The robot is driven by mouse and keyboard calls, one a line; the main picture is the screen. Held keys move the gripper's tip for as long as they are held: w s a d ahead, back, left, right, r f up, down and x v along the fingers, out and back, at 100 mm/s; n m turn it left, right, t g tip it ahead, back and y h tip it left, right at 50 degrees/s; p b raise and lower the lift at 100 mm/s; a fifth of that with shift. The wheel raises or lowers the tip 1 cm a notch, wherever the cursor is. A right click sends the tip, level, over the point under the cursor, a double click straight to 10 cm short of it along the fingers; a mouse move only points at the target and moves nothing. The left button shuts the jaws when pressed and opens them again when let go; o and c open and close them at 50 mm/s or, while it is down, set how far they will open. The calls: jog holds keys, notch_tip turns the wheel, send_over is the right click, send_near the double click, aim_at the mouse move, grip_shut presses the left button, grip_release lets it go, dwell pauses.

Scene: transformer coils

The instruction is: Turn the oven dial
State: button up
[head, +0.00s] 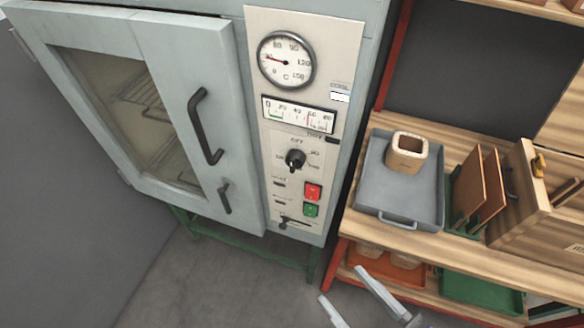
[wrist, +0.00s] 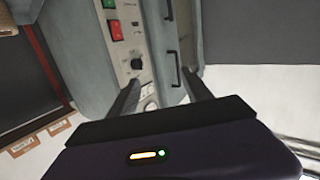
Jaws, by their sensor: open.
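The oven dial (head: 295,158) is a round black knob with a pointer grip, on the cream control panel (head: 270,215) of the grey-green oven (head: 235,70). In the wrist view, which is turned over, the dial (wrist: 136,64) shows just beyond the tip of the left-hand finger. My gripper (head: 340,282) is at the bottom of the head view, right of and below the dial, apart from it. In the wrist view my gripper (wrist: 161,77) has its two fingers spread with nothing between them.
The oven door is shut, with dark handles (head: 204,125). Red and green buttons (head: 312,200) sit below the dial, and a round gauge (head: 286,60) is above. To the right, a wooden shelf (head: 375,240) bears a grey tray (head: 370,205) with a wooden container (head: 407,155). Bare floor lies before the oven.

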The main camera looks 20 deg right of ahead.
aim_at(293, 169)
jog(key=w+a+f+n+g, duration=0.1)
jog(key=w+a+f+n, duration=0.2)
jog(key=w+a+n, duration=0.5)
jog(key=w+a+f+n, duration=0.2)
jog(key=w+a+n, duration=0.25)
jog(key=w, duration=0.55)
jog(key=w+d+r+n+h, duration=0.2)
jog(key=w+r+h, duration=0.3)
jog(key=h, duration=0.2)
jog(key=s+d+g+h, duration=0.2)
jog(key=s+d+h, duration=0.2)
jog(key=d+h, duration=0.35)
jog(key=shift+r+p+x, duration=0.2)
jog(key=shift+p+x, duration=0.2)
jog(key=shift+x, duration=1.65)
jog(key=shift+r+p+x, duration=0.2)
jog(key=shift+p+x, duration=0.15)
jog(key=shift+x, duration=1.7)
jog(key=shift+w+a, duration=0.1)
jog(key=shift+c, duration=0.5)
grip_shut()
jog(key=shift+y, duration=0.25)
